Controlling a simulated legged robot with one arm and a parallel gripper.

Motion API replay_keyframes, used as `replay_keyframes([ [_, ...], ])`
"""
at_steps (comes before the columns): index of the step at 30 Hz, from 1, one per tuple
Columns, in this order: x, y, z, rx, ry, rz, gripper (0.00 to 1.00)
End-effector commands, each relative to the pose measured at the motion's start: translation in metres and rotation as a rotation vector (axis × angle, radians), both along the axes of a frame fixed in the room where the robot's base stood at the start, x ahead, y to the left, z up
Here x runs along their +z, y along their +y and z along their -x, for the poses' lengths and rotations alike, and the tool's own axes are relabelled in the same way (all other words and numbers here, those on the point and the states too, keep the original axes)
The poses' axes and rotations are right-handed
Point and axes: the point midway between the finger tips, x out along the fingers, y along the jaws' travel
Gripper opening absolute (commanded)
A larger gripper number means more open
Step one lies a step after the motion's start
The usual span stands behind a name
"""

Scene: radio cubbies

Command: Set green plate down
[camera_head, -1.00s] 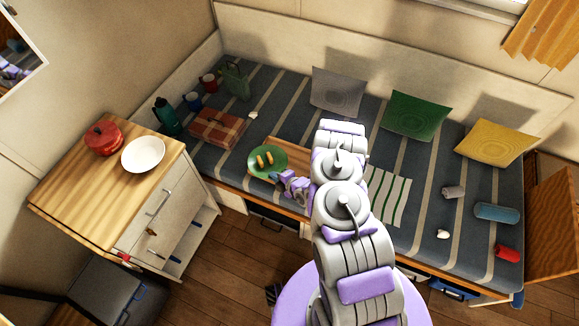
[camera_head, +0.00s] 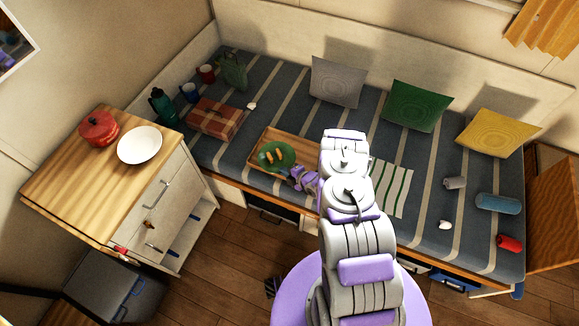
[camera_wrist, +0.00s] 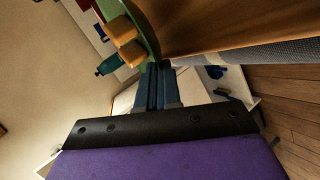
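The green plate (camera_head: 287,150) carries several tan-orange food pieces (camera_head: 273,152). In the head view it appears over the wooden tray (camera_head: 260,166) on the striped bed. The plate (camera_wrist: 146,25) also shows at the top of the wrist view, seen edge-on, with the food pieces (camera_wrist: 129,54) on its face. My gripper (camera_head: 288,172) is at the plate's near right edge. In the wrist view its dark fingers (camera_wrist: 156,72) are close together on the plate's rim. The gap between plate and tray cannot be told.
A plaid box (camera_head: 214,118) lies left of the tray, and a striped cloth (camera_head: 390,187) lies to its right. The wooden cabinet (camera_head: 75,178) at left holds a white plate (camera_head: 140,145) and a red pot (camera_head: 99,128). Bed space behind the tray is clear.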

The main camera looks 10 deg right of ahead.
Motion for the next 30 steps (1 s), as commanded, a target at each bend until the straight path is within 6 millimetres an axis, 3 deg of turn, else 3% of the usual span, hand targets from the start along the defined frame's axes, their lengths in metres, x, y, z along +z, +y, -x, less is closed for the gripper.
replay_keyframes([
  [3, -0.004, -0.016, -0.023, 0.000, -0.004, 0.001, 0.00],
  [9, -0.004, -0.027, -0.042, 0.000, -0.005, -0.002, 0.00],
  [14, -0.005, -0.032, -0.049, -0.001, -0.003, -0.001, 0.00],
  [21, -0.040, -0.030, -0.048, 0.000, 0.000, -0.001, 0.00],
  [28, -0.040, -0.031, -0.048, -0.001, 0.000, -0.001, 0.00],
  [30, -0.040, -0.031, -0.048, -0.001, 0.000, -0.001, 0.10],
])
